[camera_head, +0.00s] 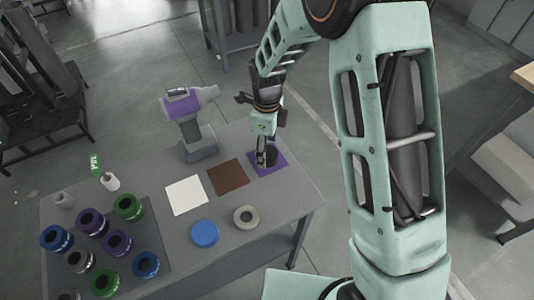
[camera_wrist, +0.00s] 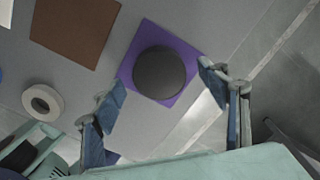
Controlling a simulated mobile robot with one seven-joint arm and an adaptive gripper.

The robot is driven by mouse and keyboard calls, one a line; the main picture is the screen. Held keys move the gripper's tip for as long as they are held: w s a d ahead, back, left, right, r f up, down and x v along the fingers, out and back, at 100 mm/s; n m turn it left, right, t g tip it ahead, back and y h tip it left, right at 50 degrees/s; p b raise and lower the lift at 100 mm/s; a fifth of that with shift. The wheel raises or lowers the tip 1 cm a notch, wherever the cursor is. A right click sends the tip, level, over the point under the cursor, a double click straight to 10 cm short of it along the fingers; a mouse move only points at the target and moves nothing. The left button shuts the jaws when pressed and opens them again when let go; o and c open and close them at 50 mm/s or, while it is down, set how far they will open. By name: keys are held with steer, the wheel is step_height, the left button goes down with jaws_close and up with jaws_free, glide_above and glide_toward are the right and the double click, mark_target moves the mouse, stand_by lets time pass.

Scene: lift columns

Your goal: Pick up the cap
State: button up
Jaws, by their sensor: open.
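A dark grey round cap (camera_wrist: 159,72) lies flat on a purple square (camera_wrist: 147,34) in the wrist view. In the head view the cap (camera_head: 271,154) is partly hidden behind my gripper (camera_head: 265,150), and the purple square (camera_head: 280,168) shows around it. My gripper (camera_wrist: 161,80) is open, with its blue-grey fingers apart on either side of the cap in the picture. Nothing is between the fingers in their grip; the exact height above the cap is hard to tell.
The grey table (camera_head: 240,270) also bears a brown square (camera_head: 228,177), a white square (camera_head: 186,195), a beige ring (camera_head: 246,217) and a purple-grey power tool (camera_head: 190,120). Several coloured cylinders stand on a dark mat (camera_head: 150,215) at left. The table's right edge is close to the purple square.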

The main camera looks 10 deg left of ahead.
steer(key=shift+f, duration=0.75)
steer(key=shift+c, duration=0.4)
steer(key=c, duration=1.2)
steer(key=shift+r, duration=0.1)
